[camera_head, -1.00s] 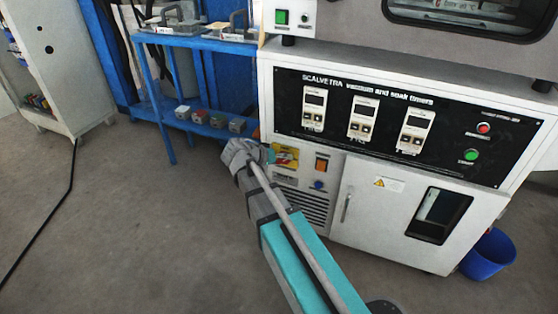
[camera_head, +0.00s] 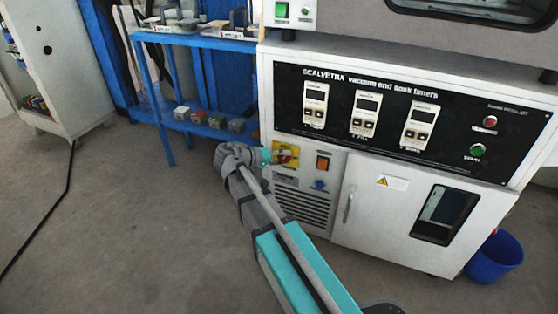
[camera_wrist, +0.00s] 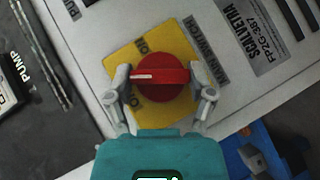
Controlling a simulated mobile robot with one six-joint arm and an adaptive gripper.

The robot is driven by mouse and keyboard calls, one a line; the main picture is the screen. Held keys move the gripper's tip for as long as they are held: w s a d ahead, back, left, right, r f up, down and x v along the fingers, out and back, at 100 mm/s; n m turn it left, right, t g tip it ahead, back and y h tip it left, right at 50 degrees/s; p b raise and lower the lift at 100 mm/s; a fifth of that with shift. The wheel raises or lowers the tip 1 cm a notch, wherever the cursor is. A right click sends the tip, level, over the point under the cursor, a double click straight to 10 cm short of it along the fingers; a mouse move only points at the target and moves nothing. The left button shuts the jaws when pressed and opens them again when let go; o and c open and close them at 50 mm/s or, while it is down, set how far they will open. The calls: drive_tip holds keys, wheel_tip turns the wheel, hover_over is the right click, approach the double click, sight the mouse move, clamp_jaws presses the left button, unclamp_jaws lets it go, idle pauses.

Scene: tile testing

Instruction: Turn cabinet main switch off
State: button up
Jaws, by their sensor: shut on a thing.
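The main switch is a round red knob (camera_wrist: 161,77) with a white pointer mark, on a yellow plate (camera_wrist: 112,61). In the wrist view the white mark points left; the plate's dark labels are too unclear to read surely. My gripper (camera_wrist: 160,82) has a finger on each side of the knob and is shut on it. In the head view my gripper (camera_head: 268,157) reaches the yellow plate (camera_head: 291,149) on the lower left front of the white cabinet (camera_head: 345,160) and partly covers the knob.
An orange rocker switch (camera_head: 323,162) and a blue button (camera_head: 319,184) sit right of the plate, above vent slots. A blue rack (camera_head: 150,95) stands left. A blue bucket (camera_head: 495,258) is at the cabinet's right.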

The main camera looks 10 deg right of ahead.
drive_tip(key=o, duration=1.1)
drive_tip(key=shift+c, duration=0.3)
